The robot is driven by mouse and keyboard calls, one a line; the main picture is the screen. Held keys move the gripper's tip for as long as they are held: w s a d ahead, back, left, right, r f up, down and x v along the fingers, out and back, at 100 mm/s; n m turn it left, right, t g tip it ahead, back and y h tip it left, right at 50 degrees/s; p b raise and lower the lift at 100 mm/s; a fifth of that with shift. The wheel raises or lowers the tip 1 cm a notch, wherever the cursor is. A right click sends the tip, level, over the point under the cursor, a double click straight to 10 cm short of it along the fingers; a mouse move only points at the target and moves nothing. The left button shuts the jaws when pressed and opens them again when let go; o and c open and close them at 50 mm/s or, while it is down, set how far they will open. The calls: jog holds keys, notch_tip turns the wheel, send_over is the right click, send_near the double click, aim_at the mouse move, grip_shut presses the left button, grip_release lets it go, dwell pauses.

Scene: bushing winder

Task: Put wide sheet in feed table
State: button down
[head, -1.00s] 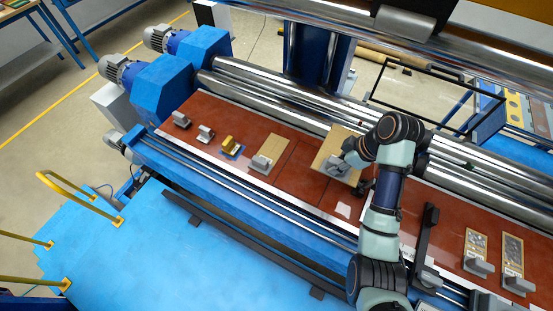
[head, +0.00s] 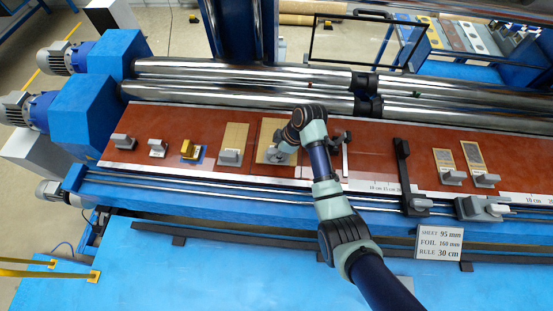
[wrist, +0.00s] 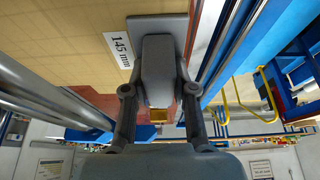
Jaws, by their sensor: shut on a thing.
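My gripper (head: 283,150) is shut on the grey handle block (wrist: 158,72) of a tan sheet (head: 266,155). In the wrist view both fingers are against the sides of the block. The sheet (wrist: 65,35) fills the upper left there, with a white "145 mm" label (wrist: 120,46) beside the block. The sheet is over a dark-outlined area of the red-brown table (head: 375,150), which looks like the feed table. My wrist hides part of the sheet in the head view. I cannot tell whether the sheet touches the table.
Another tan sheet with a grey handle (head: 235,138) is just left. A black bar (head: 403,165) and two small sheets (head: 443,160) are right. Steel rollers (head: 240,98) run behind. A sign (head: 440,243) reads SHEET 95 mm.

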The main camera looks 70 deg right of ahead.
jog(key=shift+w+f, duration=0.1)
jog(key=shift+f, duration=2.3)
jog(key=shift+f+b, duration=0.1)
jog(key=shift+b, duration=0.2)
jog(key=c, duration=0.9)
grip_release()
jog(key=shift+c, duration=0.2)
jog(key=p+v, duration=0.1)
jog(key=v, duration=1.1)
